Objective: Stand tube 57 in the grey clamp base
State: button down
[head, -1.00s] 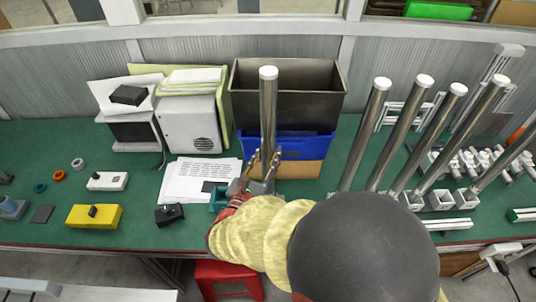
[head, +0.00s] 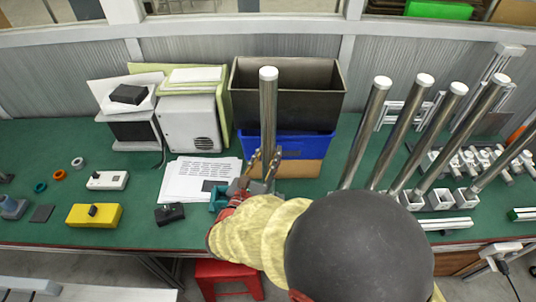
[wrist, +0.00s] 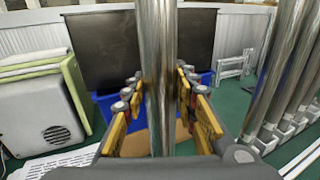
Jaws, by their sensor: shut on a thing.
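A tall shiny metal tube (head: 268,110) with a white top stands upright near the middle of the green bench. It also shows in the wrist view (wrist: 157,50). No number is readable on it. My gripper (head: 266,165) is shut on its lower part, with yellow-padded fingers on both sides in the wrist view (wrist: 158,100). The tube's foot is hidden behind my gripper and arm, so I cannot tell what it rests on. A grey piece (head: 239,186) and a teal block (head: 218,198) show just left of my gripper; I cannot tell whether either is the clamp base.
Several similar tubes (head: 410,125) lean in a row at the right, above small grey square bases (head: 442,201). A blue bin (head: 290,146) and a dark crate (head: 285,90) stand behind the held tube. Papers (head: 195,180) and a black box (head: 170,213) lie to the left.

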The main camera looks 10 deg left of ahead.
jog(key=shift+f, duration=0.35)
jog(key=c, duration=1.8)
grip_release()
jog(key=shift+o, duration=0.6)
jog(key=shift+f, duration=0.1)
jog(key=s+a+p, duration=0.1)
jog(key=s, duration=1)
jog(key=shift+a+p, duration=0.3)
jog(key=shift+p, duration=0.05)
